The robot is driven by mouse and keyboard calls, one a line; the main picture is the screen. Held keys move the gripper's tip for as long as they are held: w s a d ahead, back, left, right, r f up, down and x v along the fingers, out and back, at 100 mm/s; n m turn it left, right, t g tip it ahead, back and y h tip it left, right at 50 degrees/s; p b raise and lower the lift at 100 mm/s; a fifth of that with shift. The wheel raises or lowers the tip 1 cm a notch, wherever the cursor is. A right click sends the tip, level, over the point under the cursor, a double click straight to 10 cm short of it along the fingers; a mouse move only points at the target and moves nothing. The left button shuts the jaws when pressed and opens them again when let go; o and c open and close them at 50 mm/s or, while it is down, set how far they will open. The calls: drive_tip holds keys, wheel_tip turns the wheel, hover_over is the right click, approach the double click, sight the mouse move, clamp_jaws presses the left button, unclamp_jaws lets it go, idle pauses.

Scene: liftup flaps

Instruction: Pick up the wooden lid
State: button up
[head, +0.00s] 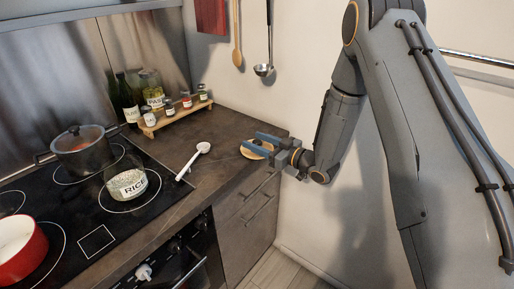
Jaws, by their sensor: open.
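The wooden lid (251,148) is a small round light-brown disc near the right end of the dark counter. My gripper (250,145) reaches in from the right, with its blue-grey fingers open over the lid. The fingers cover part of the lid. I cannot tell whether they touch it or hover just above it.
A white ladle (194,160) lies left of my gripper. A glass rice jar (126,184), a lidded dark pot (82,150) and a red pot (20,250) stand on the black cooktop (70,205). A wooden spice rack (176,118) stands behind. Utensils hang on the wall.

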drive_tip(key=c, duration=1.1)
drive_tip(key=shift+c, duration=0.2)
